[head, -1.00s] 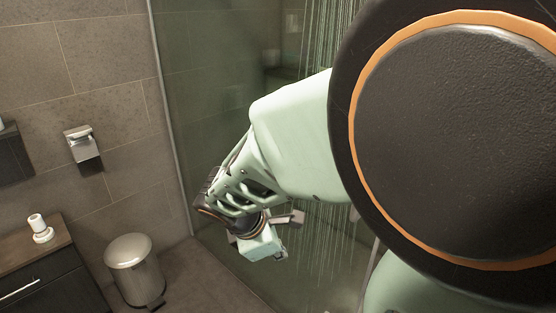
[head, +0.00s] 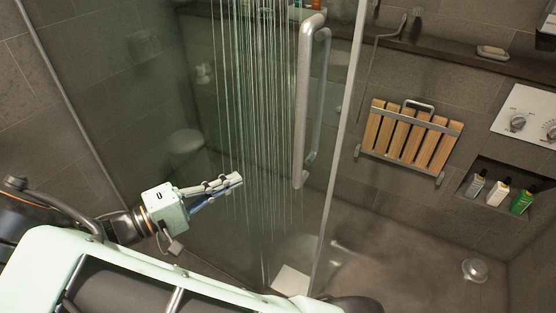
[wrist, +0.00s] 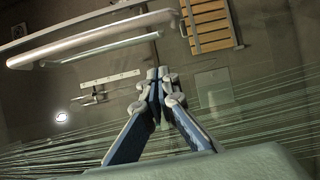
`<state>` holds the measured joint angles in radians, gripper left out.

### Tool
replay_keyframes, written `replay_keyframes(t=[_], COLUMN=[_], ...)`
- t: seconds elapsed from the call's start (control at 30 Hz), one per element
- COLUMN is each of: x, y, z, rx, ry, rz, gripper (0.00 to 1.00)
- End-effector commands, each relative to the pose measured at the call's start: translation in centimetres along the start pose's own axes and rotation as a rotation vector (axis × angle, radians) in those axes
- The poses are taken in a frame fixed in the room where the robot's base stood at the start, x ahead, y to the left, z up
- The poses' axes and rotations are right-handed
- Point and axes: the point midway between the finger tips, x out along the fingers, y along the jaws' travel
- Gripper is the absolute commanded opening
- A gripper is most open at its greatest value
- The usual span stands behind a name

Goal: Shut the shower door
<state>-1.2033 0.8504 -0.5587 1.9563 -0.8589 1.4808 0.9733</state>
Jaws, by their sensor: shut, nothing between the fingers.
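The glass shower door (head: 262,215) stands across the left and middle of the head view, with its metal edge (head: 342,140) to the right. A long grey bar handle (head: 304,110) is fixed upright on the glass near that edge. The wrist view shows the handle (wrist: 95,38) slanting across the upper left. My gripper (head: 238,180) is shut and empty, left of the handle's lower end and apart from it in the picture. Its fingertips (wrist: 157,73) meet in the wrist view, below and to the right of the handle.
Right of the door edge, the shower opening looks clear. Inside are a folded wooden slatted seat (head: 410,135) on the wall, a niche with several bottles (head: 498,192), a control panel (head: 530,118) and a ledge with a soap dish (head: 492,52). Streams of water (head: 245,75) show through the glass.

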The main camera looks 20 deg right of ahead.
Motion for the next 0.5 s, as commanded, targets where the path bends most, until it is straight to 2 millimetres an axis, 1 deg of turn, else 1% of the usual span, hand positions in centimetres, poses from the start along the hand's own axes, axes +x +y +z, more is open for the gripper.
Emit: replay_keyframes(t=[0.07,0.13,0.23,0.37,0.5], x=[-0.1,0.3,1.6,4.1,7.2], y=[0.0,0.1,0.1,0.2,0.2], z=[0.0,0.0,0.0,0.0,0.1], rx=[0.021,0.029,0.027,0.025,0.024], ry=[0.001,0.001,-0.001,-0.002,-0.003], rz=[0.018,0.021,0.021,0.020,0.019], gripper=[0.00,0.00,0.00,0.00,0.00])
